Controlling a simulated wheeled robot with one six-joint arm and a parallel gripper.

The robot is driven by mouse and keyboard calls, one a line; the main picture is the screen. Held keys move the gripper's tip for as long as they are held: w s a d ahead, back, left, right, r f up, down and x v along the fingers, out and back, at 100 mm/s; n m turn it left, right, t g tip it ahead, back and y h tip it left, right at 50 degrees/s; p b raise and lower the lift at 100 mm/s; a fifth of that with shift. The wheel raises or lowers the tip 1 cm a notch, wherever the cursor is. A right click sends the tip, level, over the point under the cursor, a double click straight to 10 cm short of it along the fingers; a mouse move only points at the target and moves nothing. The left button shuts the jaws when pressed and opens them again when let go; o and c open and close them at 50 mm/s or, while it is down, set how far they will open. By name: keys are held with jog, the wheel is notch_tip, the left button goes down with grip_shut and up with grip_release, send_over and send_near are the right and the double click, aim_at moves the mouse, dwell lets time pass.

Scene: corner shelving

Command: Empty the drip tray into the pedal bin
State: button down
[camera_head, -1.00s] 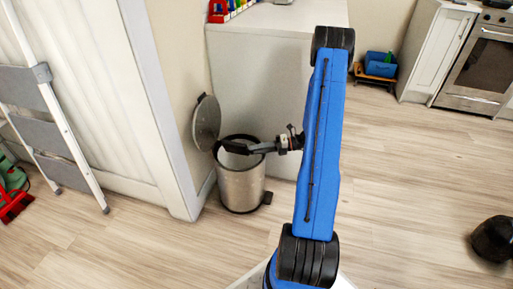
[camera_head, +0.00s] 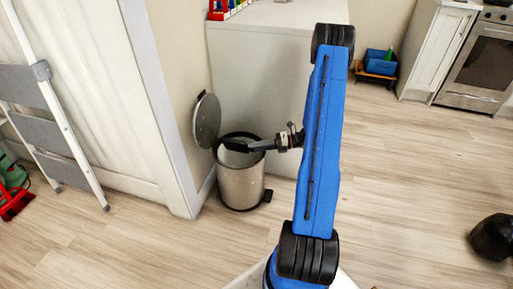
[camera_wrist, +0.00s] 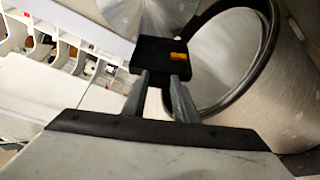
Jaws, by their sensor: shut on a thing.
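The drip tray (camera_head: 232,146) is a small black piece over the mouth of the bin in the head view. In the wrist view the tray (camera_wrist: 160,50) shows an orange patch. My gripper (camera_wrist: 165,85) is shut on the tray's near end. In the head view my gripper (camera_head: 258,146) reaches in from the right, just above the bin rim. The pedal bin (camera_head: 240,186) is a steel cylinder with a dark rim, standing upright with its round lid (camera_head: 207,121) raised. The bin (camera_wrist: 285,110) fills the right of the wrist view. The tray's contents cannot be made out.
A white cabinet (camera_head: 280,60) stands behind the bin, and a wall corner (camera_head: 165,150) is close on its left. A folded stepladder (camera_head: 50,120) leans at the left. A black round object (camera_head: 492,238) lies on the right floor. The floor between is clear.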

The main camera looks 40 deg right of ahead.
notch_tip(320, 180, up, 10)
jog(key=n+t+h, duration=0.2)
jog(key=n+h, duration=0.3)
jog(key=n, duration=0.4)
jog(key=f, duration=0.1)
jog(key=w+d+f, duration=0.1)
jog(key=f, duration=0.1)
jog(key=w+f, duration=0.1)
jog(key=shift+w+d+f, duration=0.15)
jog(key=shift+d+f, duration=0.1)
jog(key=shift+d, duration=0.15)
dwell(0.3)
jog(key=shift+w+d+m+g+y, duration=0.15)
jog(key=shift+m+y, duration=0.1)
jog(key=shift+m, duration=0.25)
jog(key=shift+d+m+g+y, duration=0.15)
jog(key=shift+m+y, duration=0.1)
jog(key=shift+m, duration=0.25)
jog(key=shift+a, duration=0.1)
